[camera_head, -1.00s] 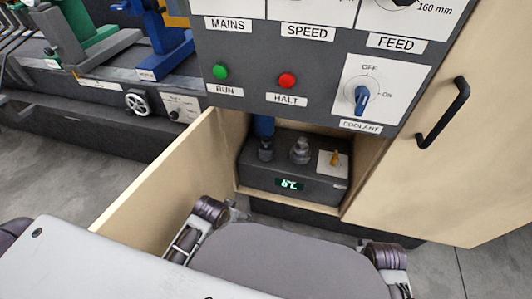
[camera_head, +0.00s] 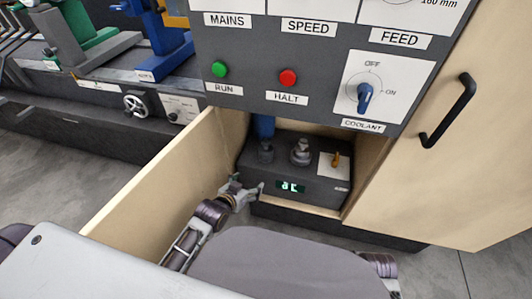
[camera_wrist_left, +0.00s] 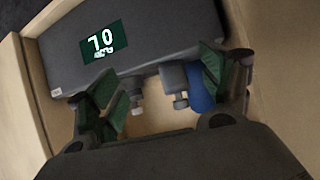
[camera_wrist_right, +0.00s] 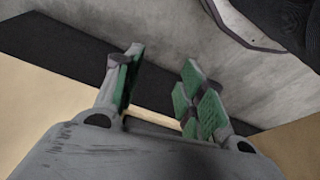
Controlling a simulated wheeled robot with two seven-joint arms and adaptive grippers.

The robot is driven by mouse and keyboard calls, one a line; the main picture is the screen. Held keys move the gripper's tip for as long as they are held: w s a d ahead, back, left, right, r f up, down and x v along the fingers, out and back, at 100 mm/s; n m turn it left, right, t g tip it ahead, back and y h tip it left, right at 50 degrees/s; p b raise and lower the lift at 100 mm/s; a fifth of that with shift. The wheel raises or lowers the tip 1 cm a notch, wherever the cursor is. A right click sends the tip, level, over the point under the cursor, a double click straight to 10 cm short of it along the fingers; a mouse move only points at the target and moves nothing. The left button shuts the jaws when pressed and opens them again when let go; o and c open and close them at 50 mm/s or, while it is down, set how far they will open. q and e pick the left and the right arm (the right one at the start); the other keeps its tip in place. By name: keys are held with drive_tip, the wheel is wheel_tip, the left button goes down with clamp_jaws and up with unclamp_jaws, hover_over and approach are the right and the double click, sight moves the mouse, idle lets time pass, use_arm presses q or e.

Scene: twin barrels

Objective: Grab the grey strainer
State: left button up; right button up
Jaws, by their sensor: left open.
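A dark grey box (camera_head: 305,187) with a lit display sits in the open cabinet recess. On its top stand a grey fitting in the middle, which looks like the grey strainer (camera_head: 300,152), and a similar fitting with a blue barrel (camera_head: 264,127) at left. In the left wrist view, picture inverted, the grey fitting (camera_wrist_left: 137,97) and blue barrel (camera_wrist_left: 201,92) show between and beyond the fingers. My left gripper (camera_head: 250,188) is open and empty, in front of the box's left end, apart from the fittings. My right gripper (camera_wrist_right: 162,88) is open and empty, low near the floor.
A wooden door panel (camera_head: 165,185) stands open left of the recess. A closed door with a black handle (camera_head: 447,110) is at right. The control panel (camera_head: 300,70) overhangs the recess. A white plate with an orange tap (camera_head: 335,160) is on the box's right end.

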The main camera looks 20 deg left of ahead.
sight(265, 148)
use_arm(q)
drive_tip(key=shift+w+a+r+t+h, duration=0.1)
drive_tip(key=shift+w+r+t+h, duration=0.25)
drive_tip(key=shift+w+t, duration=0.5)
drive_tip(key=shift+w+a+r+t+h, duration=0.1)
drive_tip(key=shift+w+r+t, duration=0.45)
drive_tip(key=shift+t, duration=0.55)
drive_tip(key=shift+w+a+r+t+h, duration=0.1)
drive_tip(key=shift+w+r+t+h, duration=0.15)
drive_tip(key=shift+w+r+t, duration=0.5)
use_arm(e)
wheel_tip(265, 148, down, 10)
drive_tip(key=s+a+g, duration=0.1)
drive_tip(key=s, duration=0.1)
drive_tip(key=shift+s, duration=0.3)
use_arm(q)
drive_tip(key=shift+f, duration=0.25)
use_arm(e)
drive_tip(key=shift+a+r, duration=0.1)
drive_tip(key=shift+r, duration=0.05)
